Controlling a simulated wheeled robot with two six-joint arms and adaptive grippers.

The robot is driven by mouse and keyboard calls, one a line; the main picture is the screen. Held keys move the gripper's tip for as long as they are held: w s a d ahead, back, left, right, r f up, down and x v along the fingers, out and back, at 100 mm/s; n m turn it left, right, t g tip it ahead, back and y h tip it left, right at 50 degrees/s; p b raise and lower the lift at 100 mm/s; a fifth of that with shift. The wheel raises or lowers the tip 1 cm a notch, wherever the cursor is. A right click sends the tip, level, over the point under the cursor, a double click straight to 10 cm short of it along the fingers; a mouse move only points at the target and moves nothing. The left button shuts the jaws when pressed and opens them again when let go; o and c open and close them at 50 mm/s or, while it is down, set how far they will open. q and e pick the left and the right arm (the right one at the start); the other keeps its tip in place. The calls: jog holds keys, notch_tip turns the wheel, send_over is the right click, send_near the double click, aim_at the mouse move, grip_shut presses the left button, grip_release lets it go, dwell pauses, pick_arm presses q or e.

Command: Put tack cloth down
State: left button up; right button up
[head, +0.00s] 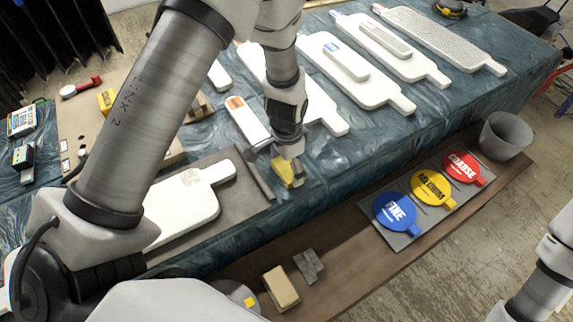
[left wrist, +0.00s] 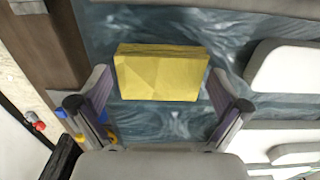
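The tack cloth is a yellow folded pad (head: 290,172). My left gripper (head: 284,168) is around it, pointing down over the front part of the covered table. In the left wrist view the tack cloth (left wrist: 160,76) spans the space between the two fingertips (left wrist: 160,80), its side edges at the tips. The fingers stand wide apart with the cloth held between them. Whether its underside touches the table cover is hard to tell. My right gripper is out of view; only part of that arm shows at the lower right.
White panels (head: 350,75) lie across the teal-covered table (head: 395,122). A brown lower shelf (head: 345,268) runs along the front, with blue (head: 396,212), yellow (head: 433,189) and red (head: 463,168) discs, a grey bucket (head: 505,137) and a tan block (head: 280,288). A grey board (head: 245,200) lies left of my gripper.

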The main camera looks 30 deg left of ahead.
aim_at(287, 168)
pick_arm(q)
jog(key=shift+s+d, duration=0.1)
notch_tip(287, 168, up, 12)
dwell(0.5)
